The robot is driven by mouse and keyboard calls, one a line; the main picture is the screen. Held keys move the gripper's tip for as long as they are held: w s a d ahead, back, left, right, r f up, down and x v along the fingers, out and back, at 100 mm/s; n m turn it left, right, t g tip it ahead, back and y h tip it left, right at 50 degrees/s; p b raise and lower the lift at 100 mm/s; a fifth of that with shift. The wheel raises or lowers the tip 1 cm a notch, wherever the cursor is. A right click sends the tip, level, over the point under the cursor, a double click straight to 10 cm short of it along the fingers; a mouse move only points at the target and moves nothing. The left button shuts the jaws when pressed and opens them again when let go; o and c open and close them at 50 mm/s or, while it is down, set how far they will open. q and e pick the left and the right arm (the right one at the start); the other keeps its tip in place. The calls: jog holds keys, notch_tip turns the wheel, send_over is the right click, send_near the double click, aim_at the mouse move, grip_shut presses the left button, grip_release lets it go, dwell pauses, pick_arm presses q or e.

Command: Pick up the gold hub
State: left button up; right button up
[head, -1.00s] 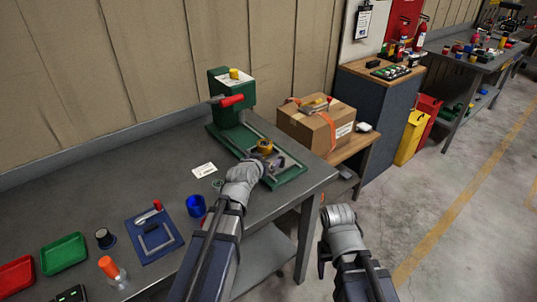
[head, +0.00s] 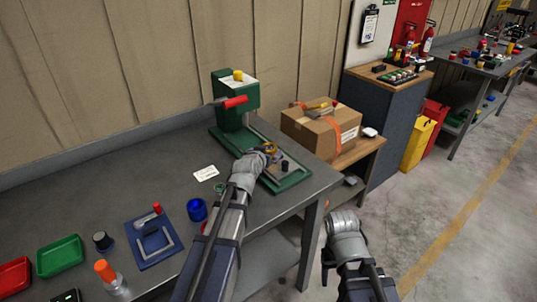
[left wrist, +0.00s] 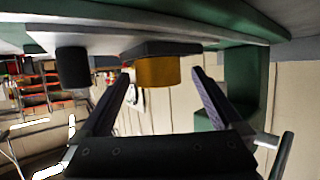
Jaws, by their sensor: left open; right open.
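The gold hub (left wrist: 158,72) is a short gold cylinder by a dark block on the green press base. The left wrist view shows this upside down. In the head view the hub (head: 271,147) is partly hidden by my left gripper (head: 268,154). My left gripper (left wrist: 161,74) is open, with one finger on either side of the hub in the wrist picture and gaps to both. Whether the hub lies fully between the fingertips or just beyond them, I cannot tell. My right gripper (head: 328,258) is off the bench's right end, its fingers mostly hidden.
The green press (head: 236,105) with its red handle stands behind the hub. A black peg (head: 285,166) is on the base beside it. A blue cup (head: 197,209) and blue mat (head: 142,250) lie nearer on the bench. A cardboard box (head: 318,132) stands to the right.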

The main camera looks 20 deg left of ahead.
pick_arm(q)
jog(key=x, duration=0.3)
jog(key=shift+b, duration=0.4)
jog(key=shift+s+r, duration=0.1)
grip_shut()
